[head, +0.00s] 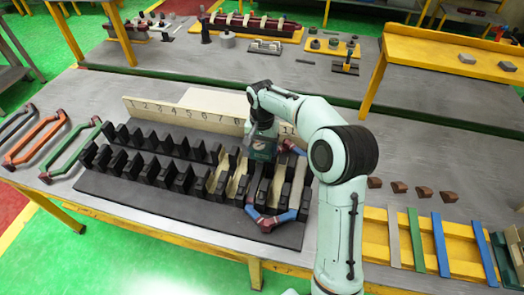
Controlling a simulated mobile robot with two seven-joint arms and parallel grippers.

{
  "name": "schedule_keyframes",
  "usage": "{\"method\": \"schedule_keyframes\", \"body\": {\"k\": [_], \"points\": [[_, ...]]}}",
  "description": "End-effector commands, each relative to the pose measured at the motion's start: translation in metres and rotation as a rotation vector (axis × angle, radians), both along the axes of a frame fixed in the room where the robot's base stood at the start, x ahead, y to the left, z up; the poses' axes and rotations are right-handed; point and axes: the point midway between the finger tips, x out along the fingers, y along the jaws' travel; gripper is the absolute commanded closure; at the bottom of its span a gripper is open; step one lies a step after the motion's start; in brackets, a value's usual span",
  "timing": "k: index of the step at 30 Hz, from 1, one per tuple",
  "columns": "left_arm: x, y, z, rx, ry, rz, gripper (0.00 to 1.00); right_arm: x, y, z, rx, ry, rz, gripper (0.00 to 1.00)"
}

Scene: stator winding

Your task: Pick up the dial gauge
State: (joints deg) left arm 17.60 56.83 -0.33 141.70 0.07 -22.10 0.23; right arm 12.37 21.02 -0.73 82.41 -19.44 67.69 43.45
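I cannot make out a dial gauge for certain. A small dark upright tool (205,27) stands on the back bench, too small to identify. My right gripper (263,158) points down over the right part of a dark slotted stator block (150,200), near its back edge. Its fingertips are hidden among the slots and behind its own body, so I cannot see whether it holds anything. A blue and red coil (270,218) sits around the block's right-hand slots, partly behind my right arm. My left gripper is not in view.
A numbered cream board (170,112) stands behind the block. Orange, green and dark coils (70,150) lie at the left. Brown wedges (400,187) and a yellow rack with coloured strips (455,240) are at the right. A yellow shelf (440,52) stands at the back right.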

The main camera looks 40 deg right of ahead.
Motion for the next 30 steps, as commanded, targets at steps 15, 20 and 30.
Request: {"method": "schedule_keyframes", "body": {"k": [15,20,30], "points": [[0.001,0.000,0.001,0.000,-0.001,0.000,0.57,0.001,0.000,0.008,0.000,-0.004,0.000,0.56],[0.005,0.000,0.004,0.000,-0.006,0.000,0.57,0.001,0.000,0.026,-0.001,-0.006,0.000,0.56],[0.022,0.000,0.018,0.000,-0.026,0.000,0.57,0.003,0.000,0.101,-0.001,-0.010,0.000,0.56]]}}
